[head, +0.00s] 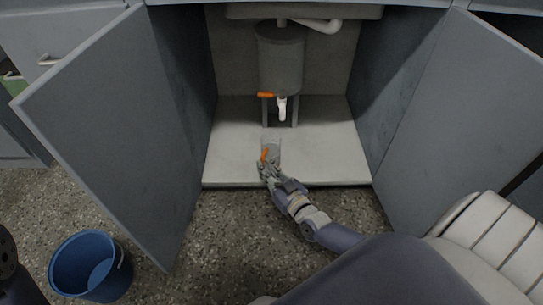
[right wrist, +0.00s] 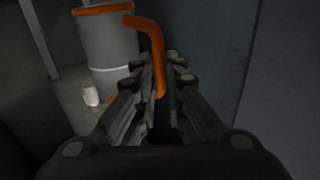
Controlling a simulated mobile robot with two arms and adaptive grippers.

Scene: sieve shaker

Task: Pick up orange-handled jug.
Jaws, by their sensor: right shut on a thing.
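My right gripper (head: 265,167) is at the front side of the jug, shut on the handle. Its fingers also show in the right wrist view (right wrist: 163,98), on both sides of the handle's lower part. My left gripper does not show in the head view.
A grey tank (head: 280,60) with an orange-levered white tap (head: 282,106) stands on legs behind the jug. Open cabinet doors flank it on the left (head: 110,125) and right (head: 465,120). A blue bucket (head: 91,266) stands on the floor at the lower left. The cabinet floor (head: 335,150) is clear right of the jug.

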